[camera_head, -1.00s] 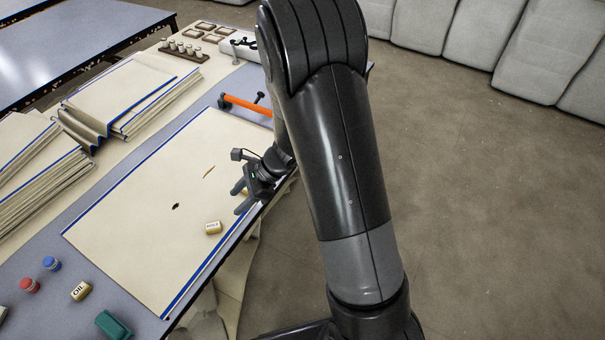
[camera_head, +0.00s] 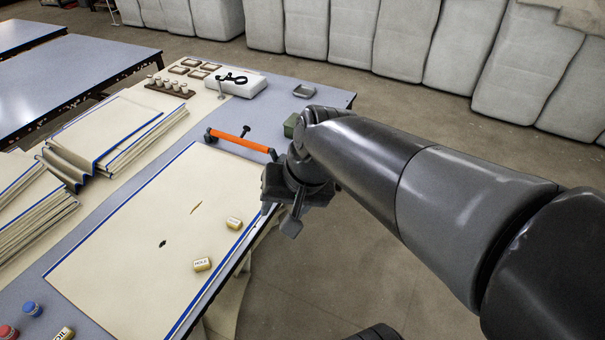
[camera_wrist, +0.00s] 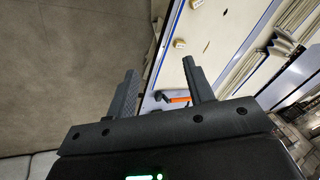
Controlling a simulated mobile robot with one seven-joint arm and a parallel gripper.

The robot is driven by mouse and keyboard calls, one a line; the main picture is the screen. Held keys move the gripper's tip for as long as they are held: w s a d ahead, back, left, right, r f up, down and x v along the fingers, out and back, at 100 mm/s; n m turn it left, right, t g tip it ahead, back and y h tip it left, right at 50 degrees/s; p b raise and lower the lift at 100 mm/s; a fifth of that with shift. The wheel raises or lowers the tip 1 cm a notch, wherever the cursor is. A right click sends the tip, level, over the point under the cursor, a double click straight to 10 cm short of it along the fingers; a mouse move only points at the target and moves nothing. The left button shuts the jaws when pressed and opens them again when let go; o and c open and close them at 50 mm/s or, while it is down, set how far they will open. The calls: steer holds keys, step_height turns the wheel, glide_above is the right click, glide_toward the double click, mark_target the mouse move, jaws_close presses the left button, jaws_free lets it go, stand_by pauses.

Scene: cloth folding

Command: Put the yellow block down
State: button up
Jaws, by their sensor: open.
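Two small blocks with yellow sides and white labelled tops lie on a cream, blue-edged cloth (camera_head: 120,250). The farther yellow block (camera_head: 233,223) is near the cloth's right edge. The nearer block (camera_head: 202,264), its label seeming to read "HOLE", lies closer to me. Both also show at the top of the wrist view, the one block (camera_wrist: 180,43) and the other block (camera_wrist: 196,4). My gripper (camera_head: 284,214) is off to the right of the blocks, by the table edge. In the wrist view my gripper (camera_wrist: 160,66) has its fingers apart with nothing between them.
The cloth has a dark spot (camera_head: 163,244) and a tan slit (camera_head: 196,208). An orange bar (camera_head: 238,142) lies beyond it. Folded cloth stacks (camera_head: 115,128) are on the left. A third block (camera_head: 64,334), blue jar (camera_head: 32,308) and red jar (camera_head: 7,332) are front left.

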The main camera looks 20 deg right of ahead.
steer(key=s+d+r+n+t+h, duration=0.2)
steer(key=s+d+r, duration=0.2)
steer(key=shift+s+d+n+h, duration=0.15)
steer(key=shift+d+n+h, duration=0.15)
steer(key=shift+n, duration=0.1)
stand_by(1.0)
